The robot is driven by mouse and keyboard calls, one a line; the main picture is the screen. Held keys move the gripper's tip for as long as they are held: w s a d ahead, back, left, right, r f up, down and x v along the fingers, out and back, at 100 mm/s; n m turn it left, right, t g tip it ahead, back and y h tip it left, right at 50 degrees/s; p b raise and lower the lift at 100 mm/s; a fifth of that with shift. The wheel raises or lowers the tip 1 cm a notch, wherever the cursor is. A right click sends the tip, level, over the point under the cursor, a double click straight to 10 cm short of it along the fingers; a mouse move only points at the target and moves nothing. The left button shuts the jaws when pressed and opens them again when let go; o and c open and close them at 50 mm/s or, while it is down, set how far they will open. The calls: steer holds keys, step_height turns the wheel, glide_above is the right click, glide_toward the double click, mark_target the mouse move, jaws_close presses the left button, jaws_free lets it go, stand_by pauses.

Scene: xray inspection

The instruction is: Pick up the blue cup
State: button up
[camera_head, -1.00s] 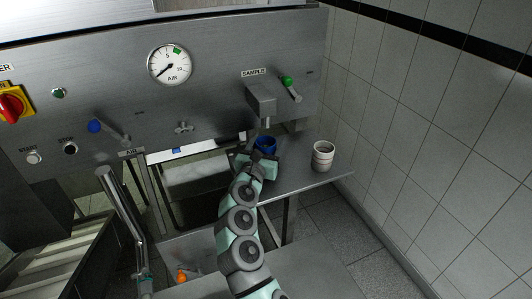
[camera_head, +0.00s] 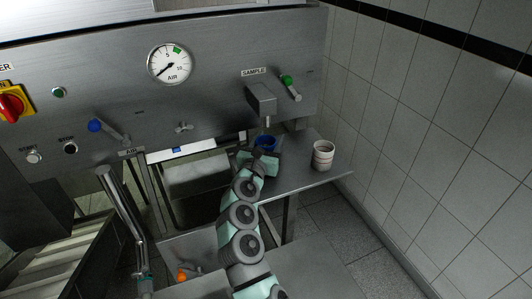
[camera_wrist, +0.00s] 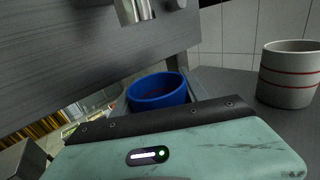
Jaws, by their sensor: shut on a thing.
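The blue cup (camera_head: 265,143) is under the sample spout, at the end of my arm in the head view. In the wrist view the open top of the blue cup (camera_wrist: 158,92) shows just beyond the gripper body, and its lower part is hidden. My gripper (camera_head: 258,157) is shut on the blue cup.
A white cup with red bands (camera_head: 323,156) stands on the steel shelf (camera_head: 300,178), right of the blue cup. The sample spout (camera_head: 262,99) hangs close above the blue cup. A green-knobbed lever (camera_head: 290,86) is on the panel. The tiled wall is at right.

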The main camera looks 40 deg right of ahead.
steer(key=shift+c, duration=0.4)
steer(key=shift+r, duration=0.65)
step_height(320, 180, up, 3)
steer(key=shift+f, duration=0.1)
steer(key=v, duration=0.5)
steer(key=b+v, duration=0.1)
steer(key=v, duration=0.5)
steer(key=b+v, duration=0.1)
steer(key=v, duration=0.5)
steer(key=shift+s+f, duration=0.1)
steer(key=shift+f, duration=0.25)
steer(key=shift+s+a, duration=0.1)
steer(key=shift+a, duration=0.05)
steer(key=w+d+r+n+t+y+p, duration=0.1)
steer(key=d+r+n+t+y+p, duration=0.15)
steer(key=r, duration=0.55)
steer(key=w+d+r+n+t+y+p, duration=0.1)
steer(key=d+r+n+t+y, duration=0.2)
steer(key=r, duration=0.6)
steer(key=shift+m+h, duration=0.35)
steer(key=shift+m, duration=0.1)
steer(key=f, duration=2)
steer(key=shift+d+f, duration=0.15)
steer(key=shift+d, duration=0.1)
steer(key=shift+f, duration=0.1)
